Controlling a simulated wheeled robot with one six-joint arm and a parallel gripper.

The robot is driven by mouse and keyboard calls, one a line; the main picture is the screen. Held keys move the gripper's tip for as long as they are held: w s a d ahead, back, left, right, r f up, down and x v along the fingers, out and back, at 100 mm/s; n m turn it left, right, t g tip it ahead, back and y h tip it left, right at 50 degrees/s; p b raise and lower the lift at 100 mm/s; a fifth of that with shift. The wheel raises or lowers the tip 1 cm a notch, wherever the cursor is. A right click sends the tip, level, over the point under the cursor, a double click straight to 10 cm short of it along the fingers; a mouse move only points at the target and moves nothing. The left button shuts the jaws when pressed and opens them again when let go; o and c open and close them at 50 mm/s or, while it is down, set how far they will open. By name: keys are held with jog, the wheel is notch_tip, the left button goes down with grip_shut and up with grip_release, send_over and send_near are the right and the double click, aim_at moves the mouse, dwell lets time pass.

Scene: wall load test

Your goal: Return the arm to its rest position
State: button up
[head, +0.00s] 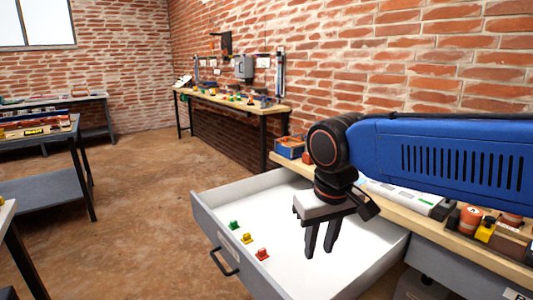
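My blue arm reaches in from the right. My gripper (320,250) points down over the open drawer (230,252). Its two dark fingers stand apart with a gap between them. Nothing shows between the fingers. I cannot tell how high the fingertips are above the drawer floor.
The drawer holds a green piece (234,225), a yellow piece (247,239) and a red piece (262,254) along its front side. The workbench (486,250) carries a power strip (405,197), an orange-topped container (470,218) and a blue bin (290,147). A brick wall stands behind.

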jog(key=s+d+f+m+t, duration=0.1)
jog(key=s+d+f, duration=0.3)
jog(key=d, duration=0.4)
jog(key=s+d+f+m+t, duration=0.1)
jog(key=s+d+f+m, duration=0.1)
jog(key=s+d+f, duration=0.3)
jog(key=d, duration=0.4)
jog(key=shift+s+d+f+m+t, duration=0.25)
jog(key=shift+s+m+t, duration=0.05)
jog(key=shift+s+m, duration=0.1)
